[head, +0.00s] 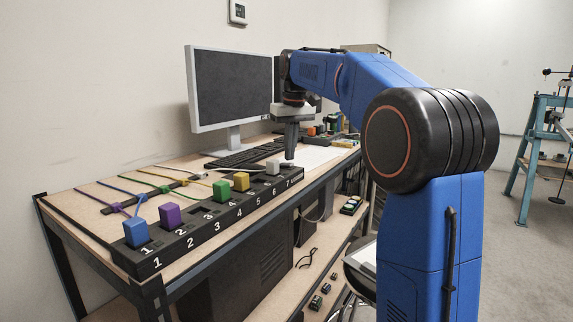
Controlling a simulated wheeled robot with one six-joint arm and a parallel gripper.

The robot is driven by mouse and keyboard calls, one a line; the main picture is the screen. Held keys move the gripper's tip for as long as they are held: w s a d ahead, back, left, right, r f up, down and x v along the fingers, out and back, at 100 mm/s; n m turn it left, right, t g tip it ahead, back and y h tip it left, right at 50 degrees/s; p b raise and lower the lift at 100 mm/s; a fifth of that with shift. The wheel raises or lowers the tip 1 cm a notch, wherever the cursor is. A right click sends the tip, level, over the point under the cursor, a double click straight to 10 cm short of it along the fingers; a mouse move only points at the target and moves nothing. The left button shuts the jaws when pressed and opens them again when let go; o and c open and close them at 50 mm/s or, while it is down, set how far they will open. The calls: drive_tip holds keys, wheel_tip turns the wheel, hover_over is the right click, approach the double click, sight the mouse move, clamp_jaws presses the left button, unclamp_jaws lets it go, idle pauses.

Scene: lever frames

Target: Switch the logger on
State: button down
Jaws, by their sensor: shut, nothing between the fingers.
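A long black strip (205,246) numbered 1 to 7 lies along the table's front edge. It bears a blue block (136,233) at 1, a purple block (169,216) at 2, a green block (221,191) and a yellow block (241,182) near 4 and 5, and a whitish block (273,167) near 7. Coloured cables run behind the strip. I see no label reading "logger", and the switch positions are too small to tell. My gripper (290,157) points down, shut and empty, close to the whitish block at the strip's far end. I cannot tell whether they touch.
A monitor (232,88) and a black keyboard (236,157) stand behind the strip. Small items crowd the table's far end. A lower shelf (318,262) holds small objects. A blue-green stand (530,150) is at right. Free air lies above the near blocks.

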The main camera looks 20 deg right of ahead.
sight(290, 164)
drive_tip(key=shift+f, duration=0.6)
idle(0.7)
drive_tip(key=shift+r, duration=0.1)
wheel_tip(290, 164, up, 7)
idle(1.0)
drive_tip(key=shift+s, duration=0.1)
drive_tip(key=s+a+f, duration=0.1)
drive_tip(key=s+f, duration=0.2)
drive_tip(key=s, duration=0.4)
drive_tip(key=s+a+f+t, duration=0.1)
drive_tip(key=s+a+f, duration=0.1)
drive_tip(key=s+f, duration=0.35)
drive_tip(key=s+a+f, duration=0.1)
drive_tip(key=s+f, duration=0.1)
drive_tip(key=s, duration=0.6)
drive_tip(key=s+a+f+m+t, duration=0.1)
drive_tip(key=s+f+t, duration=0.1)
drive_tip(key=s+f, duration=1.7)
wheel_tip(290, 164, down, 2)
drive_tip(key=shift+s+a+f, duration=0.2)
drive_tip(key=shift+s+a, duration=0.05)
drive_tip(key=shift+s, duration=0.1)
